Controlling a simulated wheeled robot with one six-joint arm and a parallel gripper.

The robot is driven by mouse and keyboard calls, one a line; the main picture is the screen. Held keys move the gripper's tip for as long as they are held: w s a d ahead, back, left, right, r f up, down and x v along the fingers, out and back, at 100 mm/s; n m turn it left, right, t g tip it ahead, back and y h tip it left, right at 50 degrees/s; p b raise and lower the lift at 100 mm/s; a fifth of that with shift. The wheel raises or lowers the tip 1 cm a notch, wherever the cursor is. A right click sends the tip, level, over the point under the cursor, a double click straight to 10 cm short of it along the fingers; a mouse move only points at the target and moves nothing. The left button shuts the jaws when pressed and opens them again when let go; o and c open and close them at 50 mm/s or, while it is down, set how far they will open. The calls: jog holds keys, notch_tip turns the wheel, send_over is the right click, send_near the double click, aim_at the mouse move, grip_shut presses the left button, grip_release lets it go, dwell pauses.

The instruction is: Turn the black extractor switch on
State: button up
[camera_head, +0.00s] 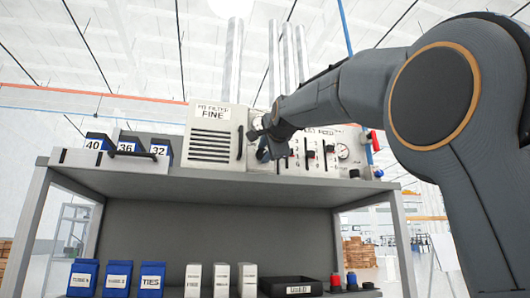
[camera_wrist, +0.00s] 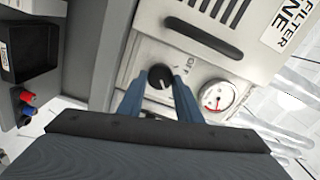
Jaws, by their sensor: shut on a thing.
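The black extractor switch (camera_wrist: 160,76) is a round knob on the pale panel in the wrist view, with the letters "OFF" printed beside it. My gripper (camera_wrist: 159,84) has its two blue fingers on either side of the knob and is shut on it. In the head view my gripper (camera_head: 263,150) is at the panel, right of the cabinet labelled "FINE", and my arm hides the knob there. I cannot tell exactly which way the knob's mark points.
A round gauge (camera_wrist: 217,95) sits close beside my fingers. The filter cabinet (camera_head: 211,137) with a dark handle stands left of my gripper. A panel of sliders (camera_head: 312,153) is on the right. The grey shelf (camera_head: 230,182) runs below.

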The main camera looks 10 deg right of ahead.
jog(key=o, duration=1)
jog(key=shift+o, duration=0.2)
jog(key=s+b, duration=0.2)
jog(key=s, duration=0.5)
jog(key=shift+s+b, duration=0.4)
